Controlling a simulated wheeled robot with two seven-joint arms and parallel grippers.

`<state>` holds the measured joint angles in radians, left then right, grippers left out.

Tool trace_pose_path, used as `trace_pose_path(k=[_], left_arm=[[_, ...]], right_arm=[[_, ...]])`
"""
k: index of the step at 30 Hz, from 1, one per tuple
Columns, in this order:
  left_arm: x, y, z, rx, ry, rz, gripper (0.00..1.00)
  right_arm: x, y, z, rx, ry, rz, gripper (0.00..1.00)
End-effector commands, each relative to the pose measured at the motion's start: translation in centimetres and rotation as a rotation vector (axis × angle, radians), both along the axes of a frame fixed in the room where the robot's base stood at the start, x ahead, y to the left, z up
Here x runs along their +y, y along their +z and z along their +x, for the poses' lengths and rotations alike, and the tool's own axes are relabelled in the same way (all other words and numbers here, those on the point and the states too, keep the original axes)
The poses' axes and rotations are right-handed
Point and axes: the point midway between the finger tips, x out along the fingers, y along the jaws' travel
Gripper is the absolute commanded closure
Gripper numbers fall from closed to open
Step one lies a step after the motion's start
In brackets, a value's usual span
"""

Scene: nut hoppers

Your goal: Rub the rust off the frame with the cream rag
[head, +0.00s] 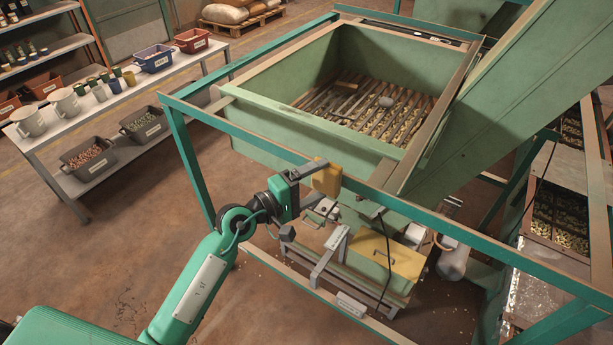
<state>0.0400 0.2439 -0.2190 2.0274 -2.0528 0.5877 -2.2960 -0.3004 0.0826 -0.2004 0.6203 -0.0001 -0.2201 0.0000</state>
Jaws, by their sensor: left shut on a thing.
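The green steel frame (250,144) runs around the hopper (300,125), with its near rail crossing the view from left to lower right. My left gripper (322,190) is at this near rail, left of the middle of the view. It is shut on a folded yellowish cloth, apparently the cream rag (327,176), which overlaps the rail in the picture. I cannot tell whether the rag presses on the rail. The rag and fingers hide that part of the rail, and I cannot make out a clear rust patch there. My right gripper is not in view.
A yellow panel (393,256) and metal fittings sit below the rail. A green chute (490,120) slopes at right. A bench (120,98) with bins stands left; floor between is clear.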

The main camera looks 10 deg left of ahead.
Motion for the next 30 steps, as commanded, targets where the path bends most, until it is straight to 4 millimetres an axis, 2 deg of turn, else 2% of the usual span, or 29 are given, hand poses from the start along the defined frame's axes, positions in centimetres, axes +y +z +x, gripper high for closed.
trace_pose_path(k=[11,21,30], left_arm=[[-1.7,0.1,-0.6,0.001,0.0,-0.001,0.37],[-4.4,0.1,-1.7,0.001,-0.001,-0.001,0.37],[-4.9,-0.1,-1.5,0.0,0.0,0.0,0.37]], right_arm=[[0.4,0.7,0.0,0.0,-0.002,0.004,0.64],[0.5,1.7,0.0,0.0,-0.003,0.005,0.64],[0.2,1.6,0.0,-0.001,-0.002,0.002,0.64]])
